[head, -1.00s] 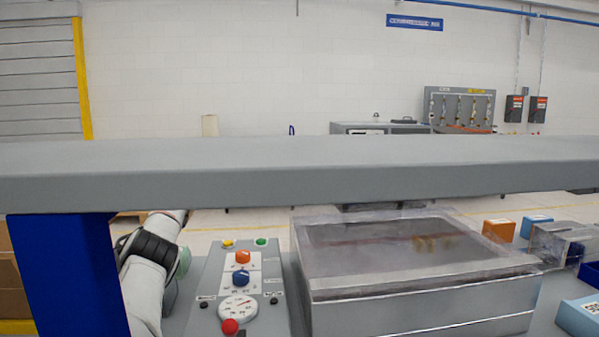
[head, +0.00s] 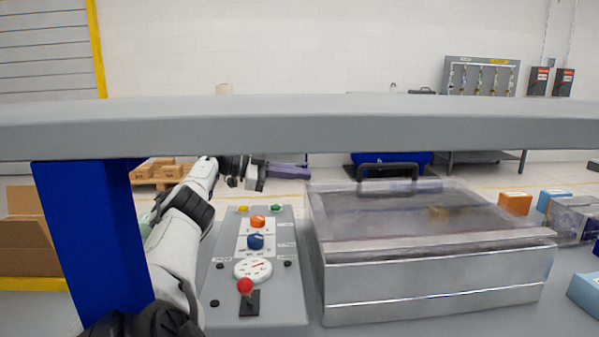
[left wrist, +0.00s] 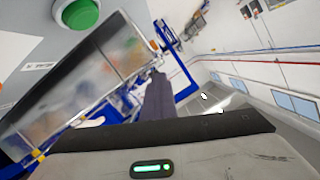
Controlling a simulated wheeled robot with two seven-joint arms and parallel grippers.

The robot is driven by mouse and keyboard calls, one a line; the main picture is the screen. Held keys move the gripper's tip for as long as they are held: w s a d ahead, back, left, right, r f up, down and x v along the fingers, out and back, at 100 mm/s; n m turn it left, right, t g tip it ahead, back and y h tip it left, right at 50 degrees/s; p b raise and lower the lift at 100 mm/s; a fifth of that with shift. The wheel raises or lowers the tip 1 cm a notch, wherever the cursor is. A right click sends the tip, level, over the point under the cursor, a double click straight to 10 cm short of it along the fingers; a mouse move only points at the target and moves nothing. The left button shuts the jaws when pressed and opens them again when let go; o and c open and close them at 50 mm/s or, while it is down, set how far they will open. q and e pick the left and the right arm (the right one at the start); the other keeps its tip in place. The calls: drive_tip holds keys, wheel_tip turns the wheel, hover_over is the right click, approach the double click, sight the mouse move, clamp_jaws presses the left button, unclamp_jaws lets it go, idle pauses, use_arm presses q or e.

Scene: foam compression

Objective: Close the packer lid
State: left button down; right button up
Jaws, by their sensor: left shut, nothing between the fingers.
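The packer (head: 440,285) is a silver metal box on the right of the bench in the head view. Its clear lid (head: 400,215) spans the top, with a black handle (head: 388,170) at the far side. I cannot tell whether the lid sits fully down. My left gripper (head: 290,172) is shut and empty, left of the handle and apart from it, beyond the control panel. Its dark fingers also show in the left wrist view (left wrist: 157,97), with the packer (left wrist: 75,85) to their left. My right gripper is not in view.
A control panel (head: 222,290) with buttons, knobs, a gauge and a red-topped lever (head: 246,287) stands left of the packer. A grey beam (head: 300,130) crosses in front, on a blue post (head: 92,240). Orange (head: 515,203) and blue boxes lie to the right.

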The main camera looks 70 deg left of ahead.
use_arm(q)
drive_tip(key=shift+d+f, duration=0.1)
drive_tip(key=shift+f, duration=0.7)
drive_tip(key=shift+s+f, duration=0.1)
drive_tip(key=shift+s, duration=0.05)
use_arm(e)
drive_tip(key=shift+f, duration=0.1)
use_arm(q)
drive_tip(key=v, duration=0.2)
drive_tip(key=shift+s+r, duration=0.25)
drive_tip(key=shift+s, duration=0.05)
drive_tip(key=shift+s+a+r, duration=0.15)
drive_tip(key=shift+s+a, duration=0.15)
drive_tip(key=shift+a, duration=0.05)
drive_tip(key=s, duration=0.1)
drive_tip(key=s+r+p, duration=0.1)
drive_tip(key=s+r, duration=0.1)
drive_tip(key=shift+s+a+p, duration=0.3)
drive_tip(key=shift+s+p, duration=0.1)
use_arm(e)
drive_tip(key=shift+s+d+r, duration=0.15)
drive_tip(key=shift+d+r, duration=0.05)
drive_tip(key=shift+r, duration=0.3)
use_arm(q)
drive_tip(key=shift+s, duration=0.15)
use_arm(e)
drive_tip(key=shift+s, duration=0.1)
